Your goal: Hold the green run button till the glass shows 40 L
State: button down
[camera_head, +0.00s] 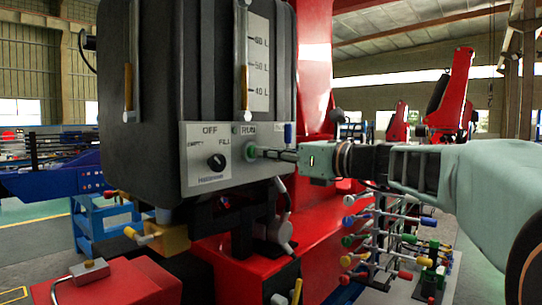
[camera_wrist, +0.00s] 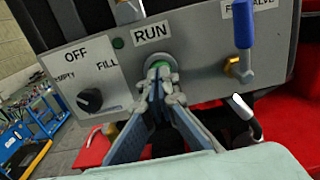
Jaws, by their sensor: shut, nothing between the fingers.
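The green RUN button (camera_head: 250,152) sits on the grey control panel (camera_head: 200,180), and it also shows in the wrist view (camera_wrist: 159,66) under the RUN label. My gripper (camera_head: 266,153) is shut and empty, its fingertips at the button's face; they seem to touch it, and in the wrist view (camera_wrist: 160,82) they partly cover it. How far the button is pressed cannot be told. The sight glass (camera_head: 244,85) stands beside a white scale (camera_head: 259,65) marked 60, 50 and 40 L. Its amber column appears to end near the 50 L mark.
A black selector knob (camera_wrist: 90,100) with OFF, EMPTY and FILL labels is left of the button. A blue-handled valve (camera_wrist: 243,25) is to the right. A second glass (camera_head: 129,90) is on the tank's left. A rack of coloured levers (camera_head: 375,240) stands below my arm.

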aim_at(252, 152)
jog(key=shift+w+a, duration=0.1)
dwell(0.3)
jog(key=shift+w+a+r+p, duration=0.25)
jog(key=shift+w+a+p, duration=0.2)
jog(key=shift+a, duration=0.25)
jog(key=shift+s+a+r, duration=0.1)
jog(key=shift+a+r, duration=0.05)
jog(key=shift+r, duration=0.05)
dwell(1.1)
jog(key=shift+f, duration=0.25)
dwell(5.3)
